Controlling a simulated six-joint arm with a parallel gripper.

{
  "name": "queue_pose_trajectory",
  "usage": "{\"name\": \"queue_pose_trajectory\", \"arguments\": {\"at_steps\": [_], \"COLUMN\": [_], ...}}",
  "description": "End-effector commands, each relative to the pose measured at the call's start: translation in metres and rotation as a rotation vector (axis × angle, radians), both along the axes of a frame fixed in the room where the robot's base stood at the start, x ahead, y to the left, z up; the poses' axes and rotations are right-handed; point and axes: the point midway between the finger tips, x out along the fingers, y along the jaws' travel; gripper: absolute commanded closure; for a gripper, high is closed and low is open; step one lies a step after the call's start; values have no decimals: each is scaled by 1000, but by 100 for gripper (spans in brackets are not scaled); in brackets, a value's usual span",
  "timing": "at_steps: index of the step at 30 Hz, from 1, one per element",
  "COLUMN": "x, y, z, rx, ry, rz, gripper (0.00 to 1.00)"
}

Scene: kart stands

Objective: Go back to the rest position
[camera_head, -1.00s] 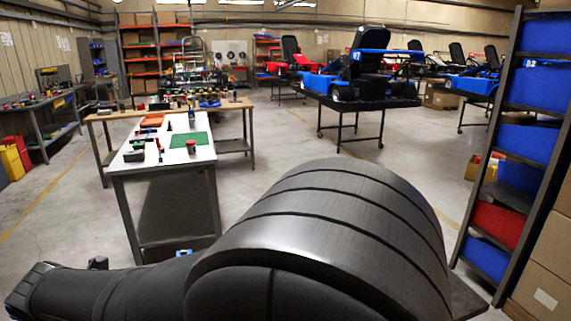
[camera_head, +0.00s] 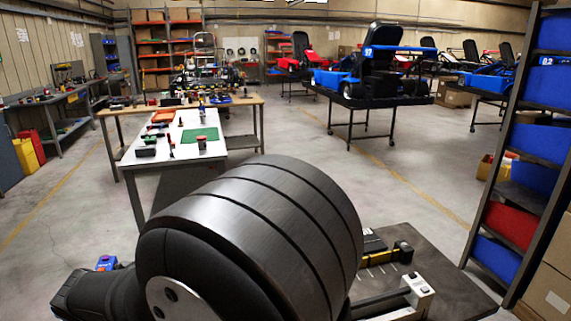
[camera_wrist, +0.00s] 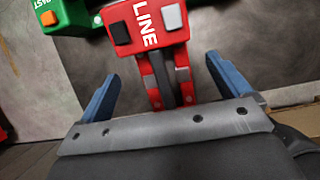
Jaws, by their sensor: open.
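My gripper (camera_wrist: 160,85) shows in the wrist view with its two blue fingers spread wide apart. It is open and holds nothing. Beyond the fingers is a red device (camera_wrist: 145,25) marked "LINE", with a black and a light button. Its lower red prongs appear between the fingers in the picture; I cannot tell how far off they are. A green device (camera_wrist: 65,15) with an orange button is at the upper left. In the head view my dark arm fills the lower middle, and the gripper is not clearly visible there.
A dark tabletop (camera_head: 455,285) with a black and yellow item (camera_head: 385,255) and a white-ended metal fixture (camera_head: 415,290) is at lower right. A white bench (camera_head: 180,150) with a green mat (camera_head: 199,135) stands left. A rack of blue and red bins (camera_head: 520,180) stands right.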

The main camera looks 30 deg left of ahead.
Motion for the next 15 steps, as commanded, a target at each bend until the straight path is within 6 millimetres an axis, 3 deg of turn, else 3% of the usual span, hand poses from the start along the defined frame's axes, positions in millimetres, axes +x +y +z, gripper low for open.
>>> {"name": "queue_pose_trajectory", "arguments": {"at_steps": [3,15], "x": [1,57], "y": [0,-45], "z": [25,64], "rx": [3,0], "ry": [0,0], "rz": [0,-5], "gripper": [6,6]}}
